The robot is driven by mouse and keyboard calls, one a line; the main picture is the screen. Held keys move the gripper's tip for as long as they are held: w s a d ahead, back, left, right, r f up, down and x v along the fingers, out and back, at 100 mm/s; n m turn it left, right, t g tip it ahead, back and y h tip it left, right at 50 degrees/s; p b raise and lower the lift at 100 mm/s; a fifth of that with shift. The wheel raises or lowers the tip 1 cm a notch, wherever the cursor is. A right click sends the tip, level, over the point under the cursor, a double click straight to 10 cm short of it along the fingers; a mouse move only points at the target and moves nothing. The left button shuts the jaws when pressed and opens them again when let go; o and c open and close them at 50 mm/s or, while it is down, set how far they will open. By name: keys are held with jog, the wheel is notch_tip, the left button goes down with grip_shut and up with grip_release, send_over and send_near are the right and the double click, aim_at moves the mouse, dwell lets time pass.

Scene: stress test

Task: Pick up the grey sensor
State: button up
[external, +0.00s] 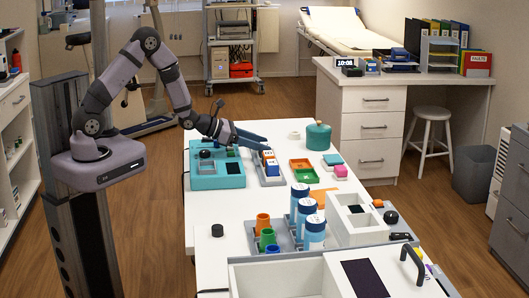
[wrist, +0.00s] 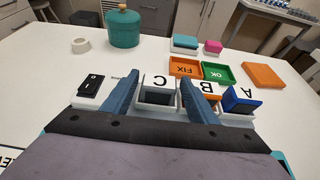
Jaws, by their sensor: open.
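My gripper (external: 250,137) reaches over the white table in the external view. In the wrist view, its two blue fingers (wrist: 157,84) are spread apart, with the station lettered C between them. In the external view, the fingers partly cover this row.
An orange FIX tray (wrist: 185,67) and a green OK tray (wrist: 216,72) lie beyond the row. A teal pot (external: 318,135) stands further back. Blue-white bottles (external: 299,200) stand nearer the external camera.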

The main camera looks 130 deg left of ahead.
jog(key=c, duration=0.9)
jog(key=shift+r, duration=0.15)
jog(key=shift+r, duration=4.9)
